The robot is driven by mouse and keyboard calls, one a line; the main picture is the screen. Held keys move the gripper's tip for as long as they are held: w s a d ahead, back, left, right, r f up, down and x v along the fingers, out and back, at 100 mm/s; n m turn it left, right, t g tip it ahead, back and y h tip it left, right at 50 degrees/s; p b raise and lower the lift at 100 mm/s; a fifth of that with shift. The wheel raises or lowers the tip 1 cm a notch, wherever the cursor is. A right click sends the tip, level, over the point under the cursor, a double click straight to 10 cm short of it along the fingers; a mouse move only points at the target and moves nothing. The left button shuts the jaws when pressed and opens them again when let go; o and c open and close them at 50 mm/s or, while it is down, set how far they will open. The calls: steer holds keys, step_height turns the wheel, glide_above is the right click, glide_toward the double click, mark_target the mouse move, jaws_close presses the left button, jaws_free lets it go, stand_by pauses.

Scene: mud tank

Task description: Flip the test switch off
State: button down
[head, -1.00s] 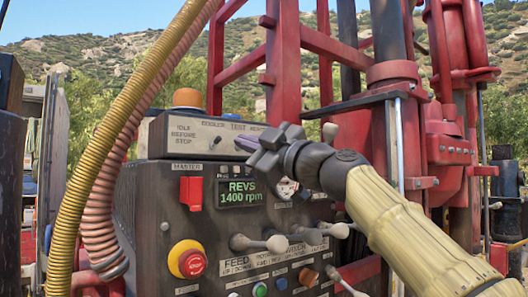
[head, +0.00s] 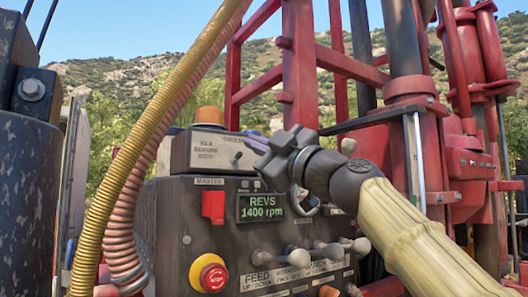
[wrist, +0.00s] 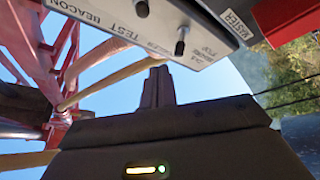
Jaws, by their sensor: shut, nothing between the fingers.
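The test switch (wrist: 141,10) is a small dark toggle near the TEST label, at the top of the wrist view. I cannot tell which way it is thrown. In the head view my gripper hides it. My gripper (head: 252,139) is in front of the right part of the grey switch box (head: 205,150). Its closed fingers (wrist: 158,82) show below the box's edge in the wrist view, apart from the toggle, with nothing between them. A second toggle (wrist: 181,45) by the COOLER label also shows in the head view (head: 238,156).
Below the box are a red master switch (head: 213,206), a REVS 1400 rpm display (head: 262,207), a red stop button (head: 212,277) and several levers (head: 296,256). A yellow hose (head: 110,180) hangs at the left. An orange beacon (head: 209,117) sits behind the box. Red mast frames (head: 300,60) stand behind.

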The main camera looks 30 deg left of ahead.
steer(key=s+d+f+b, duration=0.1)
steer(key=d+f+b, duration=0.5)
steer(key=d+b, duration=0.1)
steer(key=shift+d+b, duration=0.35)
steer(key=shift+b, duration=0.5)
